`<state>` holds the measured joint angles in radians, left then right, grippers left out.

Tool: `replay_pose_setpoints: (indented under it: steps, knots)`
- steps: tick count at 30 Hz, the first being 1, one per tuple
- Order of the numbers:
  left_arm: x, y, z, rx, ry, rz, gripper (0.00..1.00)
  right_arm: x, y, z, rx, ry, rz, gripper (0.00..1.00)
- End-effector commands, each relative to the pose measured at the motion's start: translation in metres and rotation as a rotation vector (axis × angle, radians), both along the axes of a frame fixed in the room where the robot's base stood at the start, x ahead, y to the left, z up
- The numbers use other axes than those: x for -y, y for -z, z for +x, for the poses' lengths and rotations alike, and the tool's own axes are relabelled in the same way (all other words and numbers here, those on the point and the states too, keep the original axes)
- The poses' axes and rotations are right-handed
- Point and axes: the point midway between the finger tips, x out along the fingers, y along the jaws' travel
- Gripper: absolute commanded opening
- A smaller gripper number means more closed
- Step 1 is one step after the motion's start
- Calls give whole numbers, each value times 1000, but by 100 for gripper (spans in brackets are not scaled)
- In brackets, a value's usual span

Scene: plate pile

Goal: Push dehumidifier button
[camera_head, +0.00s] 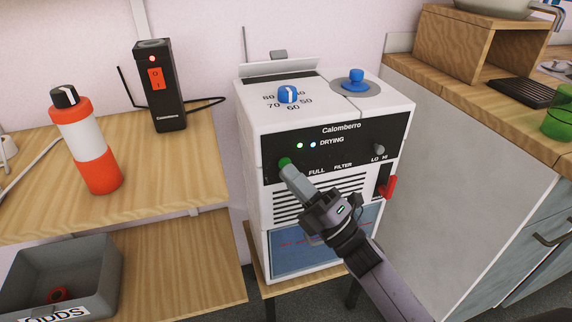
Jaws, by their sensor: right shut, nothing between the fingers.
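The dehumidifier (258,120) is a white box with a black front panel, standing on a small wooden stand. A green button (284,162) is at the left of the panel. Two small lights, one green and one bluish, glow beside the word DRYING. My right gripper (288,172) is shut and empty, with its tip at the green button and hiding part of it. I cannot tell whether the tip presses the button in. My left gripper is not in view.
A blue dial (288,94) and a blue knob (356,78) sit on top. A red lever (388,187) sticks out at the right. A wooden shelf with an orange and white bottle (86,140) is at left, a counter (480,105) at right.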

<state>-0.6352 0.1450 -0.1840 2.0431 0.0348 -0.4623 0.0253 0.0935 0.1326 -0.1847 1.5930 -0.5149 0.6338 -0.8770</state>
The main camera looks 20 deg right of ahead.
Motion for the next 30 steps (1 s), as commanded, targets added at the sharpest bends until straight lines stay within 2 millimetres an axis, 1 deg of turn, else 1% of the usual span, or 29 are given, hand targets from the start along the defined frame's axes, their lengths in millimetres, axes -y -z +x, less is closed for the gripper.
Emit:
replay_pose_setpoints:
  steps: [3, 20, 25, 30]
  knots:
    - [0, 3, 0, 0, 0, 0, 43, 0, 1, 4, 0, 1, -1, 0]
    - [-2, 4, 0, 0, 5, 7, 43, 0, 1, 6, -1, 0, -1, 0]
    - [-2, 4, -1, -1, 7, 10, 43, 0, 0, 5, -2, 0, -1, 0]
    - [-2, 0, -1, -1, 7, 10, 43, 0, 0, -2, -1, 0, -1, 0]
